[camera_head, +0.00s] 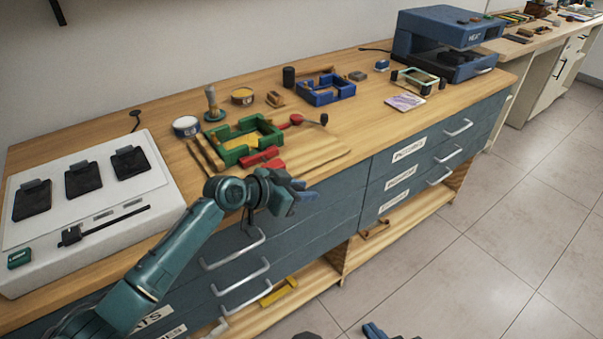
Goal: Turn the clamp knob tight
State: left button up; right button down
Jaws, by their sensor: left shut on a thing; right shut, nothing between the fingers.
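A red clamp (262,157) sits at the front edge of the bench, by the wooden board and the green frame. My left gripper (298,191) is at the bench's front edge, just below and right of the clamp's red part. It is shut on the clamp knob, which its fingers and wrist hide almost wholly. I cannot tell how far the knob is turned. My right gripper (376,331) shows only in part at the bottom edge, low over the floor, shut and empty, away from the bench.
A green and yellow frame (233,151), a red tool with a black end (297,119), round tins and a blue frame (326,101) stand behind the clamp. A white panel (118,190) lies left. A blue press (440,42) stands far right. Drawer handles (240,248) stick out below.

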pick_arm(q)
jog(key=shift+s+d+f+g+y+p, duration=0.2)
jog(key=shift+s+d+g+y+p, duration=0.2)
jog(key=shift+p, duration=0.4)
jog(key=shift+f, duration=0.1)
jog(key=o, duration=0.8)
jog(key=shift+w+a, duration=0.1)
jog(key=shift+a+r, duration=0.15)
jog(key=shift+r, duration=0.1)
jog(key=v, duration=1.3)
